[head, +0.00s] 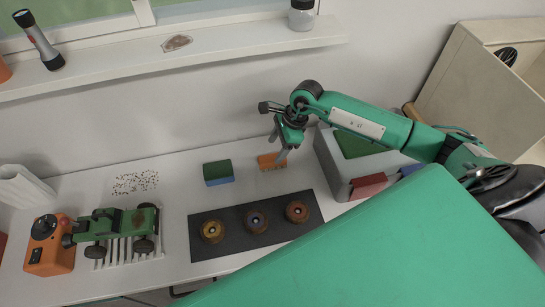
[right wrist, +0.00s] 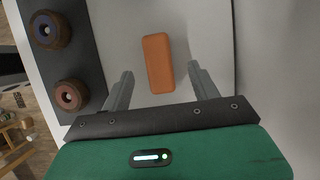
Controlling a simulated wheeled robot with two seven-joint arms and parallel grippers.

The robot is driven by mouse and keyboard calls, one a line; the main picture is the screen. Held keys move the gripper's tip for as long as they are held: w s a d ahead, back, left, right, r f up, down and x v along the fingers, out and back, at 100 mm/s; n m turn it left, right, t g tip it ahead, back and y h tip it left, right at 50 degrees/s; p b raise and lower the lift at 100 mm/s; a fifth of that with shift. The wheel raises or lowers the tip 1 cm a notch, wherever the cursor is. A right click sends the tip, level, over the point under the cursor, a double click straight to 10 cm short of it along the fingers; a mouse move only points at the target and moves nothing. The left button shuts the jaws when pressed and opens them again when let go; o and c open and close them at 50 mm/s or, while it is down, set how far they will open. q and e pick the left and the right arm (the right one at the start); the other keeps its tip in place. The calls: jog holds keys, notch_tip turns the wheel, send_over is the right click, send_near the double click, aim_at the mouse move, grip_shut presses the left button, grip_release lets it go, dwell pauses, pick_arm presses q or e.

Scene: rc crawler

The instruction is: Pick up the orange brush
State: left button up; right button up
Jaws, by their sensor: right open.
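The orange brush (head: 267,161) lies on the white table behind the right end of a dark mat. In the right wrist view its plain orange back (right wrist: 158,63) faces the camera. My right gripper (head: 278,146) reaches over it from the right, pointing down. In the right wrist view the two fingers of the gripper (right wrist: 160,72) are apart, one on each side of the brush, with a gap to it on both sides. The gripper appears to be above the brush; the exact height is hard to tell. My left gripper is not in view.
A green-and-blue sponge (head: 217,172) lies left of the brush. The dark mat (head: 230,246) in front carries three wheels. A grey box (head: 330,169) with a red block (head: 368,186) stands right. A green crawler (head: 115,224) and orange device (head: 50,246) stand far left.

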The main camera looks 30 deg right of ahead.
aim_at(273, 157)
jog(key=shift+p+x, duration=0.4)
jog(key=shift+x, duration=0.5)
jog(key=x, duration=0.1)
jog(key=p+x, duration=0.2)
jog(key=shift+s+d+f, duration=0.15)
jog(key=shift+s+f, duration=0.1)
jog(key=shift+f, duration=0.7)
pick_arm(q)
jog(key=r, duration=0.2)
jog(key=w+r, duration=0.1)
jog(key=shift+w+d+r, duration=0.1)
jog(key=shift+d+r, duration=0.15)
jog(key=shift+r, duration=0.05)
pick_arm(e)
jog(key=shift+w, duration=0.1)
jog(key=c, duration=1.1)
